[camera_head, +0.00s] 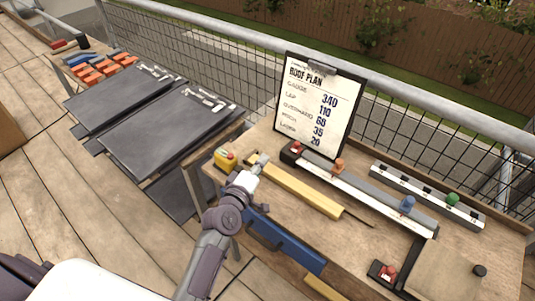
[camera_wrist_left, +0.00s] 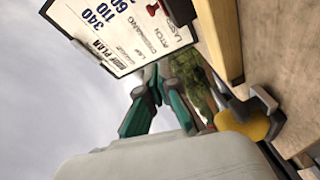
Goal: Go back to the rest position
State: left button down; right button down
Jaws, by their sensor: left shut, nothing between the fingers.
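My left gripper (camera_head: 258,161) reaches over the left end of the wooden workbench (camera_head: 330,235) in the head view. It is beside a yellow tape measure (camera_head: 225,158) with a red button and near the left end of a long yellow bar (camera_head: 305,190). In the left wrist view its teal fingers (camera_wrist_left: 160,78) come together at the tips with nothing between them. A yellow thing also shows in the wrist view (camera_wrist_left: 243,122), to the right of the fingers. My right gripper is in neither view.
A roof plan board (camera_head: 317,108) stands at the back of the bench. Rails with coloured knobs (camera_head: 408,203) lie to the right. A blue tool (camera_head: 285,242) is along the front edge. Dark slates (camera_head: 165,125) are stacked to the left, before a mesh railing (camera_head: 230,55).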

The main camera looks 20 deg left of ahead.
pick_arm(q)
jog(key=shift+s+a, duration=0.1)
jog(key=shift+s, duration=0.15)
